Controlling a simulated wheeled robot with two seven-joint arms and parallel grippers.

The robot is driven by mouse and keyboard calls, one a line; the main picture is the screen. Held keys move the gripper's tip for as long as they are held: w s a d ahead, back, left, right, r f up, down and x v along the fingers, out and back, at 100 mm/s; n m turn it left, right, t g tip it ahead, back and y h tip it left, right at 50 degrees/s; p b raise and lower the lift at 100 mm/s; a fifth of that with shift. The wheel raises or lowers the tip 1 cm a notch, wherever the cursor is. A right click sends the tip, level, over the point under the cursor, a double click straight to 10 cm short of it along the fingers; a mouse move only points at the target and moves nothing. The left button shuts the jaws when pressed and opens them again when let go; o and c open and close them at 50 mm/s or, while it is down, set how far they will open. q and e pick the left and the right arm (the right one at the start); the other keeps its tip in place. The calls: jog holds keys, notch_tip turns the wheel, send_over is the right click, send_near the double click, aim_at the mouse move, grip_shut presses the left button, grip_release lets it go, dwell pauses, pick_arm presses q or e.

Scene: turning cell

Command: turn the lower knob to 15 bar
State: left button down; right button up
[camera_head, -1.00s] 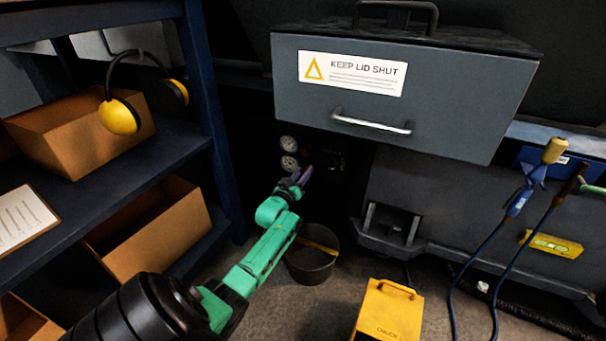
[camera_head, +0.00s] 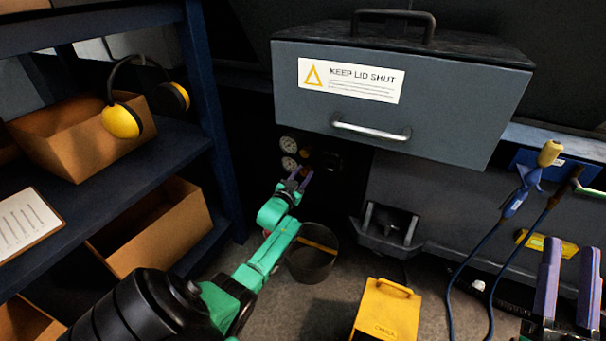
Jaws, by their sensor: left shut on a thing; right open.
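Two small round gauges, the upper one (camera_head: 288,145) and the lower one (camera_head: 289,163), sit on the dark machine front beneath the overhanging grey box. The gauge needles and marks are too small to read. My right gripper (camera_head: 567,289) is at the lower right, with its two purple fingers apart and nothing between them.
The grey box (camera_head: 440,108) with a handle overhangs the gauges. A yellow box (camera_head: 386,312) stands on the floor. A shelf with cartons (camera_head: 85,135) is at left; blue hoses (camera_head: 487,240) hang at right.

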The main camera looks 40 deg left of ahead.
pick_arm(q)
jog(key=shift+m, duration=0.6)
pick_arm(e)
jog(key=shift+f, duration=0.4)
jog(key=shift+w+f, duration=0.1)
pick_arm(q)
jog(key=c, duration=0.5)
grip_release()
jog(key=shift+s, duration=0.1)
pick_arm(e)
jog(key=shift+a, duration=0.1)
